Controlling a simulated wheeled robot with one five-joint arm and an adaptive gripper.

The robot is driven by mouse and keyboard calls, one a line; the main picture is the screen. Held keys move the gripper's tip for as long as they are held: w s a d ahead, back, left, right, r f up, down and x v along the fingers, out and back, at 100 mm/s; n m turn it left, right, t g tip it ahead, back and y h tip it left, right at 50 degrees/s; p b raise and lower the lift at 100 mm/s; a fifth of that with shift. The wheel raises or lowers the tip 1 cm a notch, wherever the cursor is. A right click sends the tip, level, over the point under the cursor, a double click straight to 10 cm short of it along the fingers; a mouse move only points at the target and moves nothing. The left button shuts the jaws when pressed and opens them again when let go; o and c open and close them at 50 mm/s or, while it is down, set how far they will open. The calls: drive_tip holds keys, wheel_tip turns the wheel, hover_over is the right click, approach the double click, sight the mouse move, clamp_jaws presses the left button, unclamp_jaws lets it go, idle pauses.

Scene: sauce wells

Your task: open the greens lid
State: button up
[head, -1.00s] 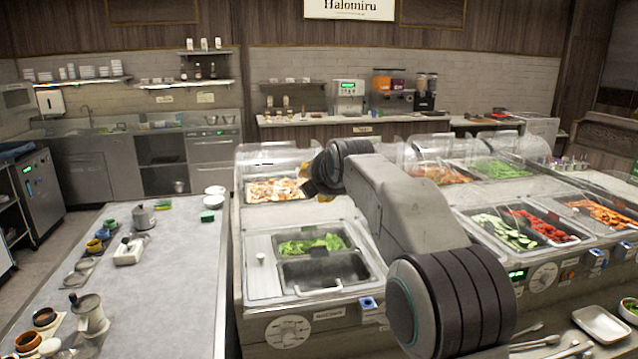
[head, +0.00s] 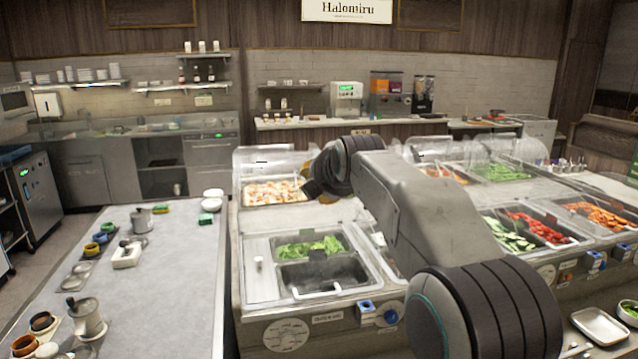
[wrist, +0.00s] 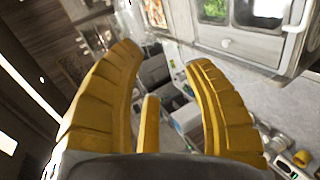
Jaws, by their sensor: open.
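A pan of leafy greens (head: 312,246) sits in the near counter well, with a dark empty-looking pan (head: 318,273) and a white bar handle (head: 316,291) in front. A pale flat panel (head: 258,282) with a small white knob (head: 258,262) lies to their left; I cannot tell if it is the greens lid. In the wrist view the knob (wrist: 226,43), greens (wrist: 214,8) and handle (wrist: 300,18) show at upper right. My gripper (wrist: 165,58) is open and empty, its yellow fingers apart. It is above the counter behind the greens, touching nothing I can see.
Clear domed covers (head: 265,163) stand over the back pans, close to my wrist. A pan of mixed topping (head: 273,192) lies behind the greens. A grey worktop (head: 165,280) at left holds cups and pots, with free room in its middle.

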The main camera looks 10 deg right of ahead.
drive_tip(key=v, duration=0.7)
drive_tip(key=shift+s+r, duration=0.15)
drive_tip(key=shift+s, duration=0.2)
